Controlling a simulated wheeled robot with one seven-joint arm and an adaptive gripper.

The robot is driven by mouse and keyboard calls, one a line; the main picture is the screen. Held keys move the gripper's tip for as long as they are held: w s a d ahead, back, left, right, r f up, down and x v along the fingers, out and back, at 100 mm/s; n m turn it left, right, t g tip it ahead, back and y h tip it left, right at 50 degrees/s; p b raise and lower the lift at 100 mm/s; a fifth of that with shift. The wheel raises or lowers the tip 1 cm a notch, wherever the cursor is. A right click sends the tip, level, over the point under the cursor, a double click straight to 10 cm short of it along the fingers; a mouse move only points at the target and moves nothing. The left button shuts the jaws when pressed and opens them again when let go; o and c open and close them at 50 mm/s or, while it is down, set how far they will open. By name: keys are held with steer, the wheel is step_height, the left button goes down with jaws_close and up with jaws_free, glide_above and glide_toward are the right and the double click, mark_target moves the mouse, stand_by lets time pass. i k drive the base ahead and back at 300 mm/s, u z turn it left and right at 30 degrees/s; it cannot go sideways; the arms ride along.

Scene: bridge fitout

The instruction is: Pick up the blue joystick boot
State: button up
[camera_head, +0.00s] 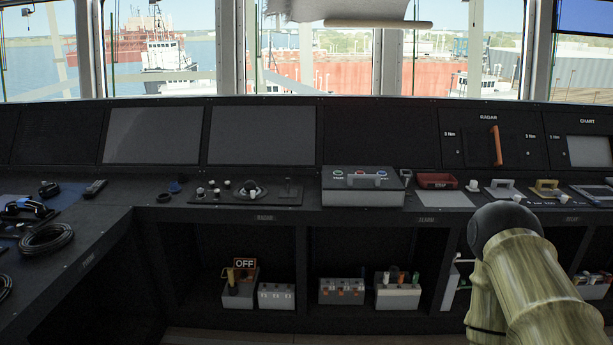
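A small dark blue piece (175,186), which looks like the blue joystick boot, lies on the console's flat ledge, left of the middle. A small dark round piece (163,197) lies just in front and to the left of it. My arm rises at the lower right, far from the blue piece. My gripper is out of view, so its state and anything in it do not show.
A panel with a joystick (249,190) and small knobs stands right of the blue piece. A black handset (95,188) lies to its left. A grey button box (362,187) sits mid-ledge. Upright screens (153,135) back the ledge.

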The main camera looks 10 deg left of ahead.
mark_target(174, 186)
steer(key=u, duration=0.6)
steer(key=i, duration=1.15)
steer(key=z, duration=1.1)
steer(key=i, duration=1)
steer(key=u, duration=2.1)
